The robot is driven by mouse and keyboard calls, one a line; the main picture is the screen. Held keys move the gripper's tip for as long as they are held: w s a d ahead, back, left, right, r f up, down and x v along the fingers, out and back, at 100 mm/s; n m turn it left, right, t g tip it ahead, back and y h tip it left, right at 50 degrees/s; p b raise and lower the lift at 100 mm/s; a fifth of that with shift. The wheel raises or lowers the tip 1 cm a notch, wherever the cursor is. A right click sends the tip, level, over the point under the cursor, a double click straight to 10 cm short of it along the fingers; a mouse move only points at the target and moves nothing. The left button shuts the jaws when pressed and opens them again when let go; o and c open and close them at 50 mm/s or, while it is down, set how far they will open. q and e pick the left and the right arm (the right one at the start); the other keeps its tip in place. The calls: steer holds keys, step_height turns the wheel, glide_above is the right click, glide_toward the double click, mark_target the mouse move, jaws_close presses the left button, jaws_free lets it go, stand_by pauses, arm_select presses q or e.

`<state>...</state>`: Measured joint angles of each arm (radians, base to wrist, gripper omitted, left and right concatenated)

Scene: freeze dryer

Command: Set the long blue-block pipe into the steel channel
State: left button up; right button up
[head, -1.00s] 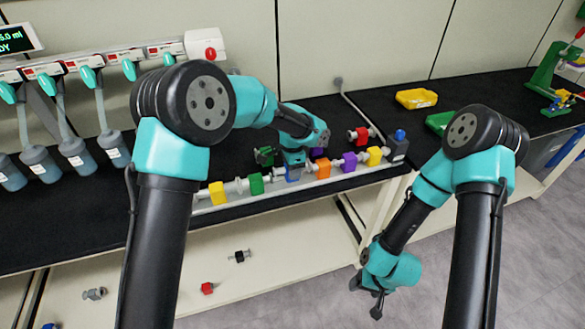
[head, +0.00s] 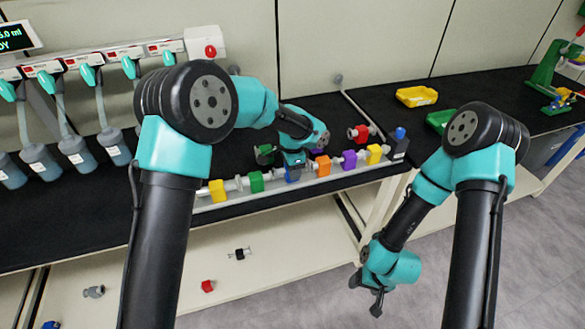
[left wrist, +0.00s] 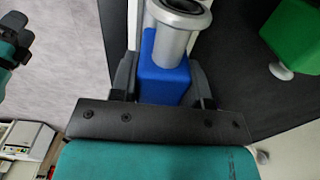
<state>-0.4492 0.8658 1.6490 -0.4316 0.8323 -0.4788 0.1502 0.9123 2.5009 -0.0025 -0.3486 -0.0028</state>
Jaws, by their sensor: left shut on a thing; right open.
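The blue-block pipe shows as a blue block (head: 292,175) in the row along the steel channel (head: 240,201) at the bench's front edge. My left gripper (head: 293,169) reaches down over it from behind. In the left wrist view the blue block (left wrist: 163,77) sits between the two fingers of my left gripper (left wrist: 161,88), which is shut on it. A grey flanged pipe end projects from the block there. Whether the pipe rests fully in the channel I cannot tell; the arm covers part of it. My right gripper (head: 367,296) is open and empty, low in front of the bench.
Yellow (head: 217,190) and green (head: 256,182) blocks stand left of the blue one; orange (head: 323,166), purple (head: 349,159) and yellow (head: 374,154) stand right. A red-block piece (head: 358,133) and another green one (head: 264,154) lie behind. A dark end block (head: 398,149) closes the right end.

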arm_select(q)
steer(key=shift+f, duration=0.45)
stand_by(0.6)
steer(key=o, duration=1.2)
step_height(320, 180, up, 18)
steer(key=shift+f, duration=0.25)
